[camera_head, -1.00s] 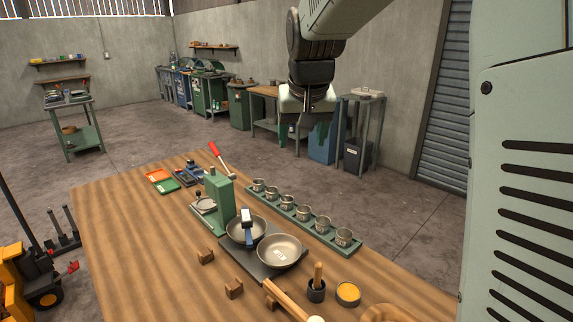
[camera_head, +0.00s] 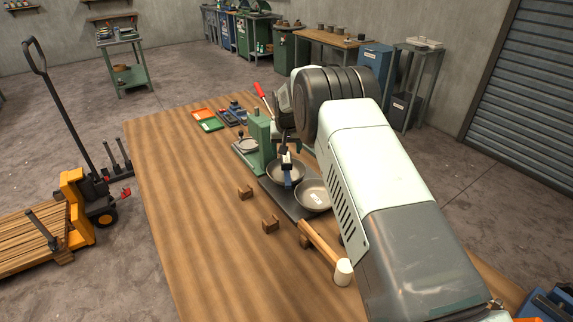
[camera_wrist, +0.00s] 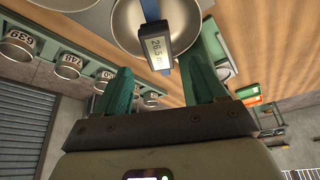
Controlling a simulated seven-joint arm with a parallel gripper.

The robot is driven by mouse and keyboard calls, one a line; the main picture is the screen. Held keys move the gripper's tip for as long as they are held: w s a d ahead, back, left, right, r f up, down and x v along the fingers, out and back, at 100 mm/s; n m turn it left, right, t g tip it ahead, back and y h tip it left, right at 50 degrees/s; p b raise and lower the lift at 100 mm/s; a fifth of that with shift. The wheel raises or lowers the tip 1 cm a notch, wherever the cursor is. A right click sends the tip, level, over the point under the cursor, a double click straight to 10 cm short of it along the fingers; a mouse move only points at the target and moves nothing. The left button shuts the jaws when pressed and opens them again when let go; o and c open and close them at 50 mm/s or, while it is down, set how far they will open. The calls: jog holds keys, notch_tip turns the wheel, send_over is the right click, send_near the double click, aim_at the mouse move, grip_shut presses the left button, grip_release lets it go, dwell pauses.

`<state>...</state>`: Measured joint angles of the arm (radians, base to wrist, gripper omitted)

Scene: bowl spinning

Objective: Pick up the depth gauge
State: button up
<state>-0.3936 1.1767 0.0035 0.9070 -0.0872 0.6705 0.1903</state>
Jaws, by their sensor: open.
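The depth gauge (camera_head: 287,171) is a blue bar with a dark display head. It stands over the left of two metal bowls in the head view. In the wrist view the gauge (camera_wrist: 157,47) shows its lit readout, 26.5, at the top centre, with the blue bar reaching over the bowl (camera_wrist: 127,30). My gripper (camera_wrist: 160,75) is open, its two green fingers apart. The gauge head appears between and just beyond the fingertips, not gripped. In the head view my arm covers much of the gripper, and its fingers are hard to make out near the gauge.
A second bowl (camera_head: 314,196) sits beside the first on a dark plate. A green press (camera_head: 260,143) stands close on the left. A mallet (camera_head: 325,248) and wooden blocks (camera_head: 270,223) lie in front. Numbered cups (camera_wrist: 68,66) line a rack. The table's left part is clear.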

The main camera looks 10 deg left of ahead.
aim_at(286, 158)
jog(key=x, duration=0.7)
jog(key=shift+d+f, duration=0.1)
jog(key=shift+f, duration=0.05)
grip_shut()
dwell(0.3)
notch_tip(286, 158, up, 17)
notch_tip(286, 158, down, 16)
jog(key=shift+s+f, duration=0.1)
jog(key=shift+f, duration=0.05)
dwell(1.0)
